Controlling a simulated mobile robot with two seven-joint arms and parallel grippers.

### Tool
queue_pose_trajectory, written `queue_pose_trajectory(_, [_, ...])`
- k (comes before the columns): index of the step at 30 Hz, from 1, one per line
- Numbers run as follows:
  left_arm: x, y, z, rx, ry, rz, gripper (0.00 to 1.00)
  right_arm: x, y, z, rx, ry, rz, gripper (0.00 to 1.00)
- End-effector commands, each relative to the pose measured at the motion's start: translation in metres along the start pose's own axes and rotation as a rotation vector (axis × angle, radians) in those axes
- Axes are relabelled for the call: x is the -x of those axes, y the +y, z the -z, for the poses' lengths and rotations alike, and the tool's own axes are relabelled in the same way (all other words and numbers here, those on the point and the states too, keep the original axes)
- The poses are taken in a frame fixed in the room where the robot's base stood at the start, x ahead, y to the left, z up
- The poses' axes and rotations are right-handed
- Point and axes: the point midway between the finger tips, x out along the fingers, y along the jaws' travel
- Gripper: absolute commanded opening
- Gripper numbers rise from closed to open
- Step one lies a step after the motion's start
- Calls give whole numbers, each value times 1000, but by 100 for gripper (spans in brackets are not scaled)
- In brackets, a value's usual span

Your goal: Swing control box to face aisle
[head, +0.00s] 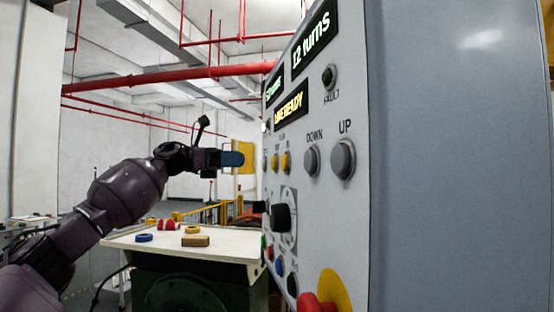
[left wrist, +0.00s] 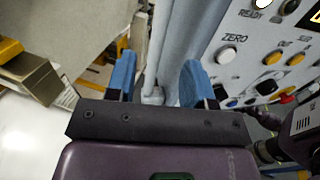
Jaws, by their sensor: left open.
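The grey control box (head: 465,160) fills the right half of the head view. Its panel, seen at a steep angle, carries lit displays, UP and DOWN buttons, a black knob and a red emergency button. In the left wrist view its panel (left wrist: 262,45) shows at upper right, with a white ZERO button. My left gripper (head: 232,158) is raised just left of the panel's far edge. In the left wrist view its blue fingers (left wrist: 158,82) are apart, with a pale grey upright bar or edge (left wrist: 163,45) seen between them; contact cannot be told. My right gripper is not in view.
Yellow railing (head: 215,214) lies behind. Red pipes (head: 165,78) run overhead.

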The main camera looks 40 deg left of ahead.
Motion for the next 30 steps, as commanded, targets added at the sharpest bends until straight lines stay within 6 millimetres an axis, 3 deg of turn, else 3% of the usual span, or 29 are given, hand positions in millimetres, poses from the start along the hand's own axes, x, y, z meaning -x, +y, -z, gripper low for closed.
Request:
queue_pose_trajectory(18, [-89,0,-2,3,-4,2,48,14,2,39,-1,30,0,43])
queue_pose_trajectory(30, [-100,0,0,4,-2,0,48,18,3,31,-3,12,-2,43])
